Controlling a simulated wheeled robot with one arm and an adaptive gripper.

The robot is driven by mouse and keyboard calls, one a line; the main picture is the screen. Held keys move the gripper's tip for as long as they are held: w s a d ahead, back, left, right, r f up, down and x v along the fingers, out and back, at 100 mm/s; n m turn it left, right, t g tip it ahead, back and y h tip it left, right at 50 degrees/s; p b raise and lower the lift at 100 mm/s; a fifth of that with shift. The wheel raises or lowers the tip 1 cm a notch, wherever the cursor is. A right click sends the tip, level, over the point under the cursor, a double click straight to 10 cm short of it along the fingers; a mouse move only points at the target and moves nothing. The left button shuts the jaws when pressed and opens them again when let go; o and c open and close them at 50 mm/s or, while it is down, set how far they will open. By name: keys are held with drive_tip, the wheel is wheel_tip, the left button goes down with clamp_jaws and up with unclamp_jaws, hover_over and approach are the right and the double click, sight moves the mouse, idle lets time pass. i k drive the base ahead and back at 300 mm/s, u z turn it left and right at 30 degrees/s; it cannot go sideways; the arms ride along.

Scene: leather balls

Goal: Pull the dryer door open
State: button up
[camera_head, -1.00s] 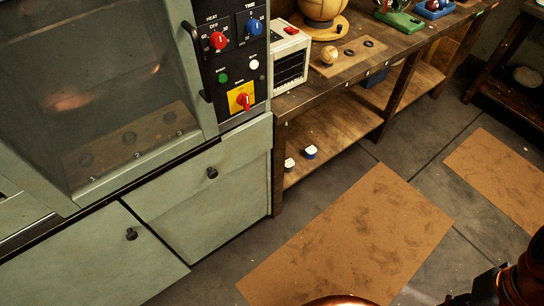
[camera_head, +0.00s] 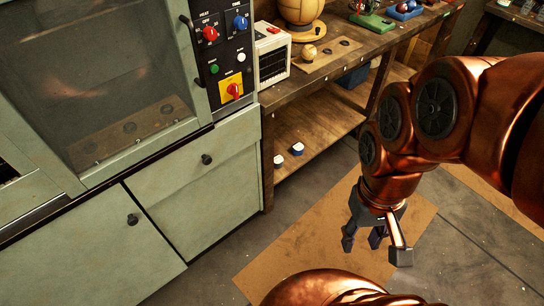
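The dryer door (camera_head: 110,90) is a pale green frame with a dark glass window, at the upper left. It looks shut. Its black vertical handle (camera_head: 193,60) is on the right edge of the door, beside the control panel (camera_head: 223,50). My gripper (camera_head: 378,238) hangs below my copper arm at the right, over the cardboard on the floor. Its dark fingers are spread apart and empty. It is well apart from the handle, to the right and lower.
Green lower cabinets with black knobs (camera_head: 206,159) stand under the dryer. A wooden workbench (camera_head: 345,70) runs along the back right, with a white box (camera_head: 274,57) and a ball on a stand (camera_head: 300,12). Cardboard (camera_head: 290,250) lies on the open floor before it.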

sight(14, 125)
drive_tip(key=u, duration=0.45)
drive_tip(key=k, duration=1.15)
drive_tip(key=u, duration=1.35)
drive_tip(key=i, duration=0.5)
